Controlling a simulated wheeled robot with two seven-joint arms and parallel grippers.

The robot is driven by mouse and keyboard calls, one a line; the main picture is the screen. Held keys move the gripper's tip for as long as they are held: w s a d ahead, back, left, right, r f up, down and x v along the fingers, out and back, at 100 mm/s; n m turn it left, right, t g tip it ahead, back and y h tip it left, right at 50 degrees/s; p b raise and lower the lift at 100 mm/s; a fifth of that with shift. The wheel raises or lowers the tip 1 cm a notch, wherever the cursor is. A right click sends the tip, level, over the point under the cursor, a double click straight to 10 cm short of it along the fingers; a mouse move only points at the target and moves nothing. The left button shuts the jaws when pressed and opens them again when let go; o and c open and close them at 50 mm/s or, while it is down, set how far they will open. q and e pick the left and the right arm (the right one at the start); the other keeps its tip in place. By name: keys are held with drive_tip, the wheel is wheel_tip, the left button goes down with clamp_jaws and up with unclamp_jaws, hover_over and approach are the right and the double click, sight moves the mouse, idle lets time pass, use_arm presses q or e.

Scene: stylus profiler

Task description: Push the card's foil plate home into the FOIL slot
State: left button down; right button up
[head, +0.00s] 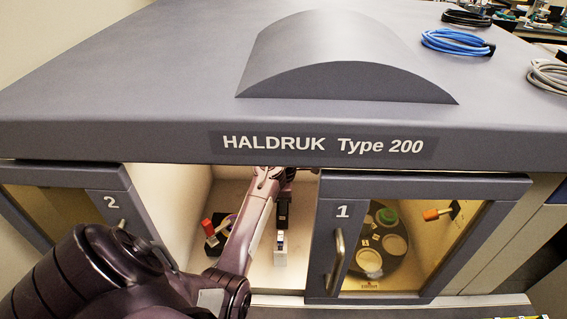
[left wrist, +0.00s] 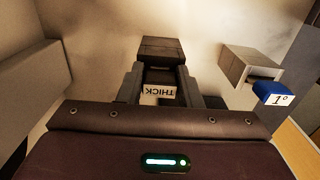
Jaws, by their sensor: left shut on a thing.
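In the head view my left arm reaches through the open doorway of the grey machine, and its gripper (head: 283,207) points down inside. In the left wrist view the left gripper (left wrist: 162,75) is shut on a small pale plate marked THICK (left wrist: 158,91), whose lettering is upside down. A dark block (left wrist: 163,47) shows just beyond the fingertips; I cannot tell whether it touches the plate. No FOIL marking is readable, and the slot cannot be made out. My right gripper is not in view.
A grey slotted block (left wrist: 250,64) and a blue piece marked 1° (left wrist: 274,95) stand right of the gripper. Door 2 (head: 112,205) is open at left; door 1 (head: 342,235) bounds the opening at right. A red-topped item (head: 208,229) stands inside, left of my arm.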

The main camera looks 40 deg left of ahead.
use_arm(q)
drive_tip(key=c, duration=0.9)
unclamp_jaws()
drive_tip(key=shift+c, duration=0.2)
drive_tip(key=shift+c, duration=0.5)
wheel_tip(320, 180, up, 2)
drive_tip(key=shift+r+p, duration=0.25)
drive_tip(key=shift+p, duration=0.8)
drive_tip(key=shift+r, duration=2.25)
